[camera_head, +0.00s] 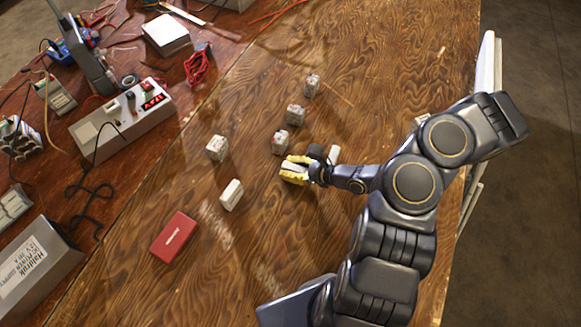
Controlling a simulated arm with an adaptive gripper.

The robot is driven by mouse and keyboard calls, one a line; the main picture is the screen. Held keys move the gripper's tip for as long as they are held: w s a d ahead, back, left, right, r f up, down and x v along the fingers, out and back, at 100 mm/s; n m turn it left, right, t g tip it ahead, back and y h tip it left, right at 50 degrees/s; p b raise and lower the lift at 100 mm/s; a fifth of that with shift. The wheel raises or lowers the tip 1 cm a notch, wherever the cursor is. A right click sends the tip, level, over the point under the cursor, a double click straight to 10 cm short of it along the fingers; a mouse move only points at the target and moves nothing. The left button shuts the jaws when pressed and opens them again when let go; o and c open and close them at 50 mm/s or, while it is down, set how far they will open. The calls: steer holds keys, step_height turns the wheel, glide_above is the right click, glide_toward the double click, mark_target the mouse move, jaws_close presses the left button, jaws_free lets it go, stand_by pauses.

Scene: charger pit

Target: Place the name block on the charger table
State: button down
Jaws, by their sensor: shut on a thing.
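My gripper (297,170) is low over the wooden table (370,60), right of its middle. Its yellow fingers are shut on a small pale block (294,167), mostly hidden between them. I cannot read any lettering on it, nor tell whether it touches the table. A plain white block (231,195) lies to the left of my gripper. Several small marked cubes stand around: one at the left (217,148), one just above my gripper (279,142), and others farther up (295,115). I cannot tell which surface is the charger table.
A red box (173,237) lies at the lower left. A power supply (123,120), cables and red wire (197,65) crowd the darker left surface. The upper middle of the wood is clear.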

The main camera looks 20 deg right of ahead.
mark_target(288, 164)
step_height(288, 164, up, 10)
steer(key=shift+f, duration=0.15)
stand_by(0.3)
steer(key=w+a+r+n+g+y, duration=0.1)
steer(key=w+a, duration=0.3)
steer(key=a, duration=0.6)
steer(key=w+a+r+n+g+y, duration=0.1)
steer(key=w+a, duration=0.4)
steer(key=a, duration=0.6)
steer(key=s+a+r+n+g+y, duration=0.1)
steer(key=s+a, duration=0.2)
steer(key=a, duration=0.7)
steer(key=s+a+n+g, duration=0.1)
steer(key=s+a, duration=0.2)
steer(key=a, duration=0.7)
steer(key=shift+n, duration=0.3)
steer(key=w+a+f, duration=0.4)
steer(key=a, duration=0.1)
steer(key=w+a+f, duration=0.4)
steer(key=w+f, duration=0.1)
steer(key=shift+a, duration=0.35)
steer(key=shift+a+f, duration=0.15)
steer(key=shift+f, duration=1.7)
